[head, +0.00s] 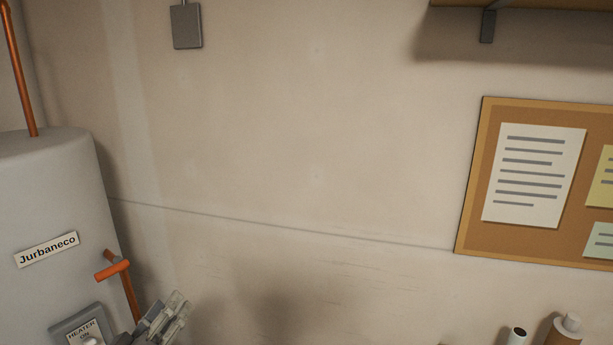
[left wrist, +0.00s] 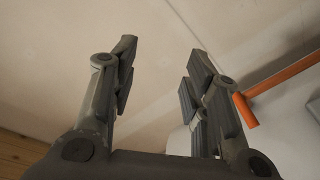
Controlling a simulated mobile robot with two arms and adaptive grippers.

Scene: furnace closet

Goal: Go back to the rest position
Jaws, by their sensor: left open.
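My left gripper (head: 168,313) shows at the bottom left of the head view, just right of the copper pipe on the water heater. In the left wrist view the left gripper (left wrist: 160,75) is open, with its two fingers well apart and nothing between them. The wall lies beyond the fingers. My right gripper is in neither view.
A grey water heater (head: 50,200) stands at left, with a copper pipe and handle (head: 113,269) and a heater switch plate (head: 82,328). A cork board (head: 474,190) hangs at right. A shelf (head: 540,3) is at top right. Bottles (head: 568,328) stand at lower right.

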